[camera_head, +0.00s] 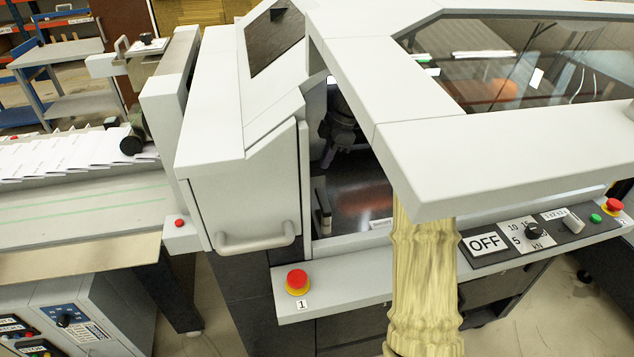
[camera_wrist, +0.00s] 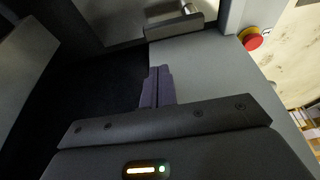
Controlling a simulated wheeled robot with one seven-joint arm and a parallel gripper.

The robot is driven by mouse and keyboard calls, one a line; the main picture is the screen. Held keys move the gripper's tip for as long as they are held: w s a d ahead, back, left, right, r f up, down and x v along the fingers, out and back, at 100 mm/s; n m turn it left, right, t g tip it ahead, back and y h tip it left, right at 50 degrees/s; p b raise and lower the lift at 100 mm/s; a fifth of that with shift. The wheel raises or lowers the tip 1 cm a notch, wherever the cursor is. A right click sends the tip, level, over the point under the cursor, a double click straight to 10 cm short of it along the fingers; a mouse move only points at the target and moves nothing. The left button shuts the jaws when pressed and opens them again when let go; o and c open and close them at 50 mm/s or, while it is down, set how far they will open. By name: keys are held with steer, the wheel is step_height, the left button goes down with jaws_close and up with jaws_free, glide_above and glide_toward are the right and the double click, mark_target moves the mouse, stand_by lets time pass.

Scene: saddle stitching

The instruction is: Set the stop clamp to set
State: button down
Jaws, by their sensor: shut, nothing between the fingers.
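My gripper (camera_head: 328,158) hangs inside the machine's open bay, with its purple fingertips pointing down. In the wrist view its fingers (camera_wrist: 157,86) are together and empty. A small upright grey lever-like piece (camera_head: 322,208) stands at the left of the bay, below and apart from my gripper; it may be the stop clamp, but its setting cannot be read. A small label plate (camera_head: 380,224) lies at the bay's front edge, its text too small to read. In the wrist view a grey plate with a small metal cylinder (camera_wrist: 187,9) shows beyond my fingertips; I cannot tell whether it is the clamp.
The open guard door (camera_head: 245,190) bounds the bay on the left. The white hood frame (camera_head: 400,90) overhangs it. A red stop button (camera_head: 297,279) sits on the front ledge. The bay's dark floor (camera_head: 350,195) has free room.

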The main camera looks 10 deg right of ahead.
mark_target(323, 201)
steer(key=p+x, duration=0.2)
steer(key=x, duration=0.8)
steer(key=shift+w+a+p, duration=0.1)
steer(key=shift+p, duration=0.2)
